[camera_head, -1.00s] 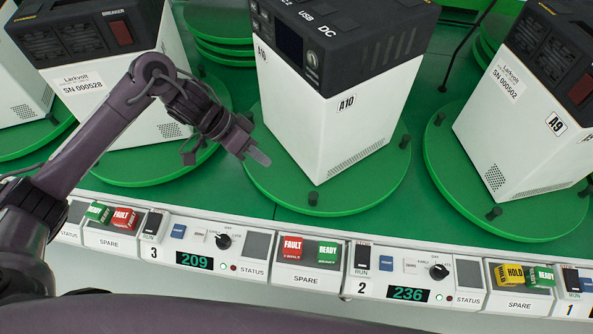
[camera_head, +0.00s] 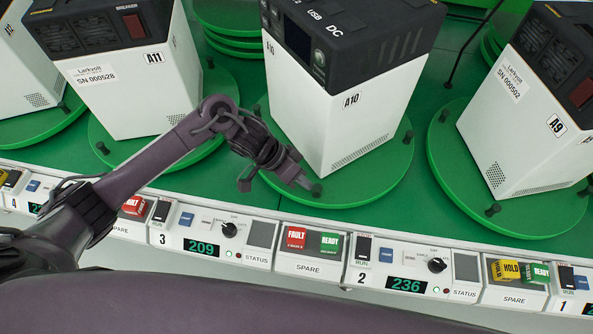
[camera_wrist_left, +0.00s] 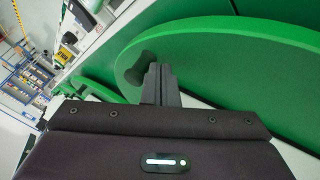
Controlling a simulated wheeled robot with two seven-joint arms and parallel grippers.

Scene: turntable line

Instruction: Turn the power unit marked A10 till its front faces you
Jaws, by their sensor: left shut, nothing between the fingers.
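The power unit A10 (camera_head: 345,110) is a white box with a dark top, upright on a round green turntable (camera_head: 375,190). Its A10 mark shows on the plain side towards the lower right. The side with the display and the USB and DC lettering faces left, seen at a slant. My left gripper (camera_head: 306,184) is shut and empty at the turntable's near edge, beside a dark peg (camera_head: 316,191). In the left wrist view the fingers (camera_wrist_left: 160,80) are close to the peg (camera_wrist_left: 139,67) on the turntable rim (camera_wrist_left: 200,32); contact is unclear. My right gripper is out of view.
Unit A11 (camera_head: 135,100) stands on the turntable to the left, behind my left arm. Unit A9 (camera_head: 515,130) stands on the one to the right. A control strip (camera_head: 270,255) with buttons, knobs and number displays runs along the near edge.

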